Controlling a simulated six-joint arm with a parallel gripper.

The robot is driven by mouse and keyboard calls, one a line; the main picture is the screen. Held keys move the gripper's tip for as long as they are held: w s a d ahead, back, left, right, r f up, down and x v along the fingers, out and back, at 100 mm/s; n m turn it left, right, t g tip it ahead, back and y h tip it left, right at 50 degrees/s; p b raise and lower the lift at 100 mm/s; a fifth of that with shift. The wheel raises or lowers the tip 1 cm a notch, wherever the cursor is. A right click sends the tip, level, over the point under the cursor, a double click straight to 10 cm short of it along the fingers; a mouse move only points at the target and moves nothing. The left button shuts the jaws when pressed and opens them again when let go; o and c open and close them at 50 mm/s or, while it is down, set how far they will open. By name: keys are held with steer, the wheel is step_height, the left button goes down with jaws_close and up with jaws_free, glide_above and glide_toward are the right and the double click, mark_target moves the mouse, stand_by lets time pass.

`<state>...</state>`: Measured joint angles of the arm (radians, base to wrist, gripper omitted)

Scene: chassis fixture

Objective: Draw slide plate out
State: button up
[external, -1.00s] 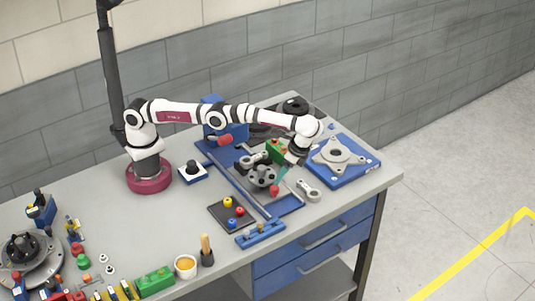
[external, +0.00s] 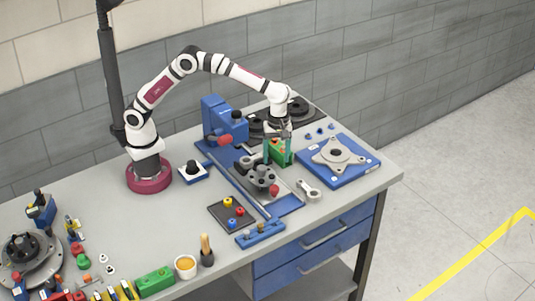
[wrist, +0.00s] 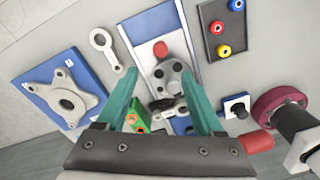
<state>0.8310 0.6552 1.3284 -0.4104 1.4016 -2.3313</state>
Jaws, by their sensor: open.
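The slide plate (external: 285,191) is a grey plate in the blue fixture (external: 290,209) and carries a round grey hub (external: 262,175). A red knob (external: 274,190) stands at its front end. In the wrist view the plate (wrist: 151,32) runs up the middle, with the red knob (wrist: 160,49) above the hub (wrist: 170,73). My gripper (external: 279,150) is open and empty, pointing down behind the hub, by the green block (external: 281,157). In the wrist view its teal fingers (wrist: 162,73) flank the hub in the picture; contact is not visible.
A blue clamp tower (external: 217,118) with a red handle stands left of my gripper. A grey link (external: 308,191) and a blue plate with a star-shaped flange (external: 338,155) lie right. A dark tray (external: 232,215) with coloured rings lies front left.

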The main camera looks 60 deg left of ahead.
mark_target(275, 187)
step_height(275, 187, down, 13)
steer(key=shift+s+a+r, duration=0.1)
steer(key=shift+s+r, duration=0.05)
steer(key=shift+r, duration=0.05)
jaws_close()
stand_by(1.3)
